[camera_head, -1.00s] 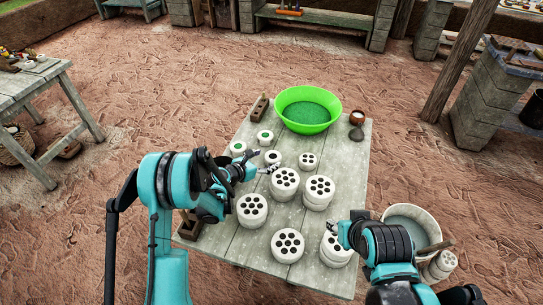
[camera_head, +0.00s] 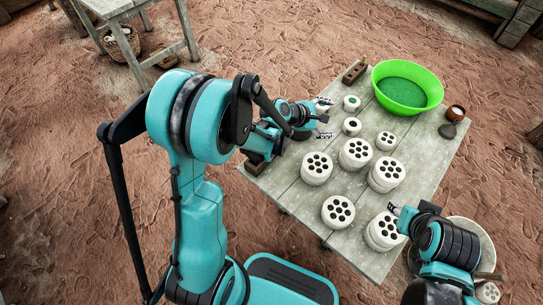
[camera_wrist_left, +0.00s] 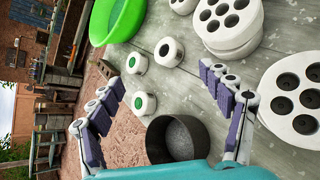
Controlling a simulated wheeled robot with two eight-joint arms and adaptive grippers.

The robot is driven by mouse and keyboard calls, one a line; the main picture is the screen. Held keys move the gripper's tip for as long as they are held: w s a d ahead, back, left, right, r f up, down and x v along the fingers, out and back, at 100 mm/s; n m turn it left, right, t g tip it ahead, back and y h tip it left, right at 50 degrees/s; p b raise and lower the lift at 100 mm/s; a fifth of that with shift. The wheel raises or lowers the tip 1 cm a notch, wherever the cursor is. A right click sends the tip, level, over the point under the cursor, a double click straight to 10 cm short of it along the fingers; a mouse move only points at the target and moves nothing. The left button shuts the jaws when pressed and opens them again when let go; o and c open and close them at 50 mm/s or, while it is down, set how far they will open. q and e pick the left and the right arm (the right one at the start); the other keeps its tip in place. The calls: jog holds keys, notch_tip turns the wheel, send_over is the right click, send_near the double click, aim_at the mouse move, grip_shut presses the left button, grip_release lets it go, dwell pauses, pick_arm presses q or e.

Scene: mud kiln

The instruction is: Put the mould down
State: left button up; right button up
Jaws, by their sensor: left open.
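My left gripper (camera_head: 323,118) is open over the left edge of the table. In the left wrist view its fingers (camera_wrist_left: 165,112) stand wide apart with nothing clasped between them. Small white round pieces stand upright on the table: one with a green centre (camera_head: 351,103), one with a dark centre (camera_head: 351,126) and one with several holes (camera_head: 386,140). Another green-centred piece (camera_wrist_left: 143,103) stands near the left finger in the wrist view. Which piece is the mould I cannot tell. My right gripper (camera_head: 396,210) is beside a large white holed block (camera_head: 383,231); its jaw opening is unclear.
Large white holed blocks (camera_head: 317,168) cover the table's middle. A green basin (camera_head: 407,87) stands at the far side, near a small brown cup (camera_head: 455,113). A dark round vessel-like thing (camera_wrist_left: 178,138) shows low in the wrist view. A pale bucket (camera_head: 470,240) stands right of the table.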

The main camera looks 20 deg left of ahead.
pick_arm(q)
jog(key=s+a+r+m+y, duration=0.2)
jog(key=s+m, duration=0.4)
jog(key=s, duration=0.3)
jog(key=s+a+r+m+g+y, duration=0.1)
jog(key=s+a+r+m+y, duration=0.1)
jog(key=s+m, duration=0.5)
jog(key=s+a+r+m+y, duration=0.2)
jog(key=s+a+m, duration=0.3)
jog(key=s, duration=0.5)
jog(key=shift+s+a+r+m+g+y, duration=0.3)
jog(key=shift+r+m, duration=0.35)
jog(key=shift+m, duration=0.55)
